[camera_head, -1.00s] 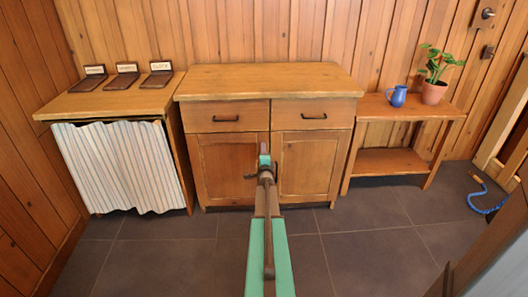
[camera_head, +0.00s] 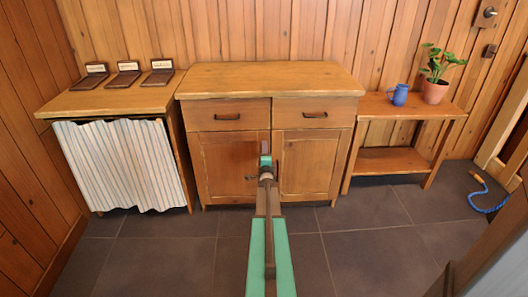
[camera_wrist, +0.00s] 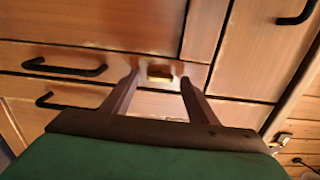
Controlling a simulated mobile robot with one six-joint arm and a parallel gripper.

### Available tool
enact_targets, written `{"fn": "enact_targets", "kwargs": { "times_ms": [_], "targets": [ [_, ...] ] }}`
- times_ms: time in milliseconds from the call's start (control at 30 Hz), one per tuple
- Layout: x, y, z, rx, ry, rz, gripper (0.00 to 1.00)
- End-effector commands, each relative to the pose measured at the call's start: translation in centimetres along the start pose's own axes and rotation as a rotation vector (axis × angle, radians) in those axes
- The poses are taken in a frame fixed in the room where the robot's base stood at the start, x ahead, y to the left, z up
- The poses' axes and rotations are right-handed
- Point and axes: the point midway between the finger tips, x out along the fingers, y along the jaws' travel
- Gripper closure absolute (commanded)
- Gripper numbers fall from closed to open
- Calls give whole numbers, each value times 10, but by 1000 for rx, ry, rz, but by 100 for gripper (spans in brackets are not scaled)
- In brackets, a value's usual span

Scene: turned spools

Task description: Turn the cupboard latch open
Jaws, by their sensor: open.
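The wooden cupboard (camera_head: 305,165) stands against the wall, with two drawers above two doors, all looking shut. A small brass-coloured latch (camera_wrist: 160,74) shows in the wrist view, on a pale piece at the door seam. My gripper (camera_wrist: 160,82) is open, with one finger on each side of the latch in that picture. I cannot tell whether the fingers touch it. In the head view my gripper (camera_head: 265,160) is in front of the door seam and hides the latch.
Dark handles (camera_wrist: 65,67) project from the cupboard front near my fingers. A curtained table (camera_head: 120,165) stands left with several small signs on top. A low bench (camera_head: 400,160) at right holds a blue jug (camera_head: 398,95) and a potted plant (camera_head: 435,90).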

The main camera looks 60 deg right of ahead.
Motion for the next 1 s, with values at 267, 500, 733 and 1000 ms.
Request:
{"fn": "enact_targets", "kwargs": {
  "times_ms": [267,500,733,1000],
  "targets": [
    [-29,-1,0,0,0,1,47],
    [-53,-1,1,0,0,0,47],
    [-76,-1,1,0,0,1,47],
    [-103,-1,2,0,-1,1,47]
  ]
}}
